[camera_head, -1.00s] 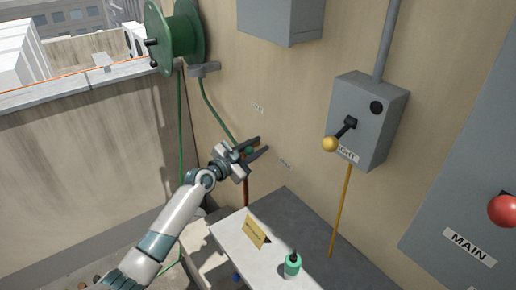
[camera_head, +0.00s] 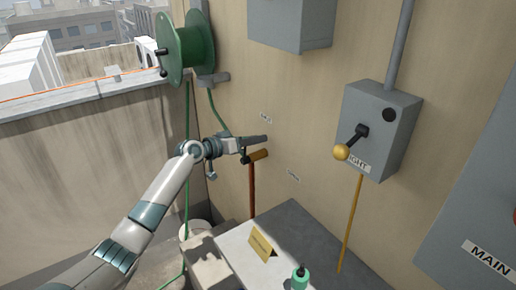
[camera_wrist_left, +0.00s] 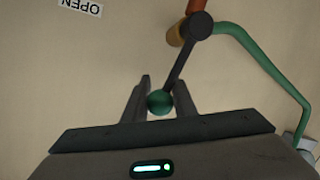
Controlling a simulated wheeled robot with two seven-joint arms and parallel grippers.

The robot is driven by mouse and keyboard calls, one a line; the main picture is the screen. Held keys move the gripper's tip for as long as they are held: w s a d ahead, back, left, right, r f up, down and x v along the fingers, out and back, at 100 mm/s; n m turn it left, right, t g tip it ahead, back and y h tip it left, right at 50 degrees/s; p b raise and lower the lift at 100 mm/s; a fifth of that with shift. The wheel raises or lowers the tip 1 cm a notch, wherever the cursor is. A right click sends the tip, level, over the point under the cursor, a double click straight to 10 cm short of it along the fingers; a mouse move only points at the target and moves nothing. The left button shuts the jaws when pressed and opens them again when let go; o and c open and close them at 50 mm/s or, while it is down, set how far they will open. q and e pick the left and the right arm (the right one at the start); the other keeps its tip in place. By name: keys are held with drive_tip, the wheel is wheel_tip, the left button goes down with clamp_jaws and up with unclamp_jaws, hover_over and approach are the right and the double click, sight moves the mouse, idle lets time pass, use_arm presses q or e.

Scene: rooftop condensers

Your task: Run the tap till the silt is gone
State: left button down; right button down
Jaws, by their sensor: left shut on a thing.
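The tap (camera_head: 258,156) has an orange-brown body on a copper-coloured pipe (camera_head: 252,190) against the beige wall. In the left wrist view its dark lever (camera_wrist_left: 183,64) ends in a green ball knob (camera_wrist_left: 159,102). My left gripper (camera_head: 254,143) is at the tap, and in the left wrist view (camera_wrist_left: 159,100) its fingers are shut on that knob. A label there reads OPEN (camera_wrist_left: 80,6), upside down. A green hose (camera_head: 187,150) hangs from the reel; another green line meets the tap. No water or silt can be made out. My right gripper is out of view.
A pale bucket (camera_head: 196,226) stands low by the wall. To the right is a grey switch box (camera_head: 378,130) with a yellow-knobbed lever. A green reel (camera_head: 184,48) hangs at upper left.

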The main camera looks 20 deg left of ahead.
use_arm(q)
drive_tip(key=shift+w+a+f+n+b, duration=0.25)
drive_tip(key=shift+w+a+n+b, duration=0.15)
drive_tip(key=shift+n, duration=0.3)
drive_tip(key=c, duration=1.5)
unclamp_jaws()
drive_tip(key=shift+a, duration=0.1)
drive_tip(key=shift+o, duration=0.2)
drive_tip(key=shift+r, duration=0.1)
drive_tip(key=shift+s, duration=0.1)
